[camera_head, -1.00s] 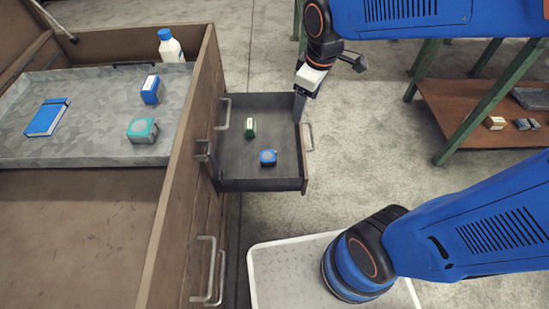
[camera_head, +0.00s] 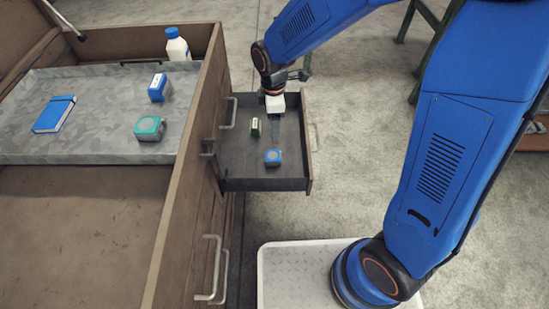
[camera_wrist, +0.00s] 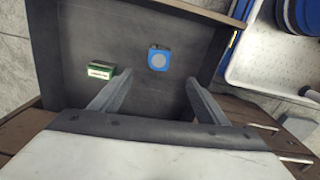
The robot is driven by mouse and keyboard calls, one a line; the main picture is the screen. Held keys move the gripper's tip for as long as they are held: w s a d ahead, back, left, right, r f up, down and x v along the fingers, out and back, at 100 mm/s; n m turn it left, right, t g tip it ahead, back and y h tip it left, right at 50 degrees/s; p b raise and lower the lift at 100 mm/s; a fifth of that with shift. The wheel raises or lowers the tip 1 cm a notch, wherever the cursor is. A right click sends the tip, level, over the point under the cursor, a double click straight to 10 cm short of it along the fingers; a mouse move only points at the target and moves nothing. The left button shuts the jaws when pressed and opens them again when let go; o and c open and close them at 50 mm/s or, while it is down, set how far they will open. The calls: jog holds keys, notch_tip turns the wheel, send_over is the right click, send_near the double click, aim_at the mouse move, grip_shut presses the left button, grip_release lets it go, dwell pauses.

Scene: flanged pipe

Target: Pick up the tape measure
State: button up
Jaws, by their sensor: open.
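A small blue tape measure (camera_head: 272,158) lies in the open drawer (camera_head: 235,165), near its front side. It also shows in the wrist view (camera_wrist: 159,60), ahead of the fingertips and between their lines. My gripper (camera_head: 277,144) is open and empty over the drawer, its fingers pointing down, apart from the tape measure. In the wrist view both fingers of my gripper (camera_wrist: 157,84) stand wide apart.
A small green box (camera_head: 255,127) stands in the drawer, left of my gripper. The drawer walls and handle (camera_head: 313,137) surround the space.

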send_over(273, 155)
jog(key=f, duration=1)
jog(key=shift+s+d+f, duration=0.15)
jog(key=shift+s+f, duration=0.05)
jog(key=shift+w+f, duration=0.15)
jog(key=shift+f, duration=2.6)
jog(key=c, duration=1.3)
jog(key=shift+a+r, duration=0.1)
jog(key=shift+a, duration=0.1)
